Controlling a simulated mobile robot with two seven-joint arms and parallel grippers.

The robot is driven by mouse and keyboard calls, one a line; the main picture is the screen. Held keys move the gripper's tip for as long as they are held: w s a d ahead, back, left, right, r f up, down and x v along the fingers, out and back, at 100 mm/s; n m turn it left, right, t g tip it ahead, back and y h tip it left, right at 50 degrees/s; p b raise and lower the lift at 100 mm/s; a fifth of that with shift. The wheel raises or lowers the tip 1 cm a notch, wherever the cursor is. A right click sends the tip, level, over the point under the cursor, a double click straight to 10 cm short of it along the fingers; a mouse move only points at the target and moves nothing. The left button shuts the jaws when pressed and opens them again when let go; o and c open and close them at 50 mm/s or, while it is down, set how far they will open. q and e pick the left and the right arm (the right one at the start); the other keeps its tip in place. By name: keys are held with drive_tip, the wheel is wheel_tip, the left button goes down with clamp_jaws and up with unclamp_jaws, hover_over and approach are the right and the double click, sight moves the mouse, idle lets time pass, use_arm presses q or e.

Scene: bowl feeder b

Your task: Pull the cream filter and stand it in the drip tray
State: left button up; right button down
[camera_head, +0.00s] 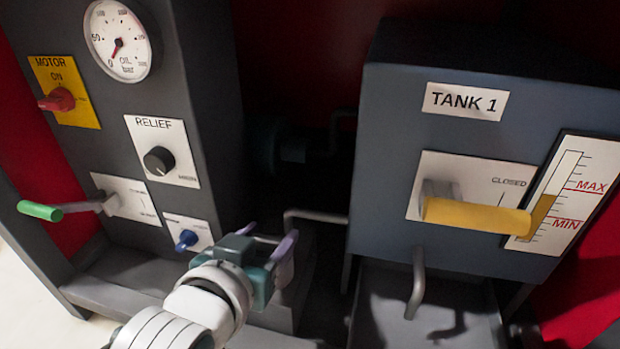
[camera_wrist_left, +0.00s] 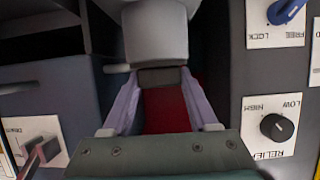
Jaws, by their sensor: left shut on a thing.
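My left gripper (camera_head: 270,240) is low in front of the machine, between the left console and the tank. In the left wrist view its two lavender fingers (camera_wrist_left: 160,90) are shut on the dark grip block of the cream filter (camera_wrist_left: 156,35). The filter's rounded body looks pale grey there and is cut off by the top edge. In the head view the filter is hidden by my gripper; whether it is seated or free cannot be told. A grey tray (camera_head: 383,308), apparently the drip tray, lies below the tank and its bent pipe. My right gripper is not in view.
The left console (camera_head: 215,90) carries a gauge, a red motor switch, a black relief knob (camera_head: 159,160), a blue knob (camera_head: 187,239) and a green-handled lever (camera_head: 40,211). The tank (camera_head: 400,105) has a protruding yellow lever (camera_head: 477,214). A thin bent pipe (camera_head: 315,215) crosses the gap.

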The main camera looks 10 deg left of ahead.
sight(268, 237)
use_arm(q)
wheel_tip(268, 237, up, 20)
drive_tip(key=p, duration=1.6)
